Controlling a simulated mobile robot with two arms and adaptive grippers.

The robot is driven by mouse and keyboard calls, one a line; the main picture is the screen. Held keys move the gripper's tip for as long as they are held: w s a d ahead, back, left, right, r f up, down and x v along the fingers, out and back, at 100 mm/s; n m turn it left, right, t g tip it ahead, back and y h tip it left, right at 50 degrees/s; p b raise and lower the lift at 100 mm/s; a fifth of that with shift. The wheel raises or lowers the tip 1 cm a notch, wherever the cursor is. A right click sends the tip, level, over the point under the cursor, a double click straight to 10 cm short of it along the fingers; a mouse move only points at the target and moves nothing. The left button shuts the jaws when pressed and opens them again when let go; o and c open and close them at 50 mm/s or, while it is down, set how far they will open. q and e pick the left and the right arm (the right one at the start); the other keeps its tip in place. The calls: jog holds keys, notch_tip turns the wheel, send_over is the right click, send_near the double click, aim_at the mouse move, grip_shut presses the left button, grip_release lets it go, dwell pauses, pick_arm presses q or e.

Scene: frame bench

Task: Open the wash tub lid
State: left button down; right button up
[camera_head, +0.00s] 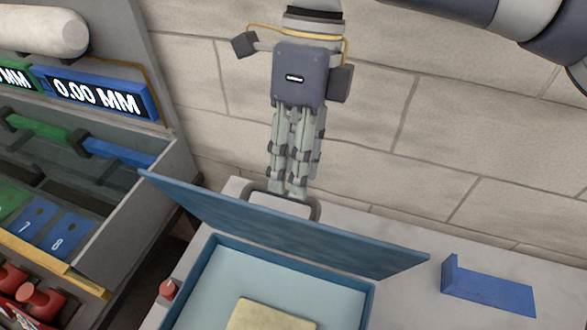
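The blue wash tub (217,254) stands on the light bench, open at the top, with a pale blue inside. Its flat blue lid (290,226) is raised and tilted along the tub's far side. A dark grey loop handle (316,208) shows just behind the lid's top edge. My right gripper (287,190) points down behind the lid, its fingers close together and their tips by the handle. I see nothing held between them; whether they touch the handle or lid cannot be told. My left gripper is out of view.
A yellow block (268,316) lies in the tub. A blue bracket (488,288) lies on the bench (410,300) at right. A red knob (168,289) is left of the tub. A grey rack with displays (103,95) stands at left. A stone wall (440,120) is behind.

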jog(key=shift+x, duration=1.05)
jog(key=shift+s, duration=0.1)
grip_shut()
jog(key=w, duration=0.1)
jog(key=w+d, duration=0.1)
jog(key=w, duration=0.3)
jog(key=shift+w+d+f+b, duration=0.15)
jog(key=shift+d+b, duration=0.25)
grip_release()
jog(key=shift+f, duration=0.1)
jog(key=shift+w, duration=0.1)
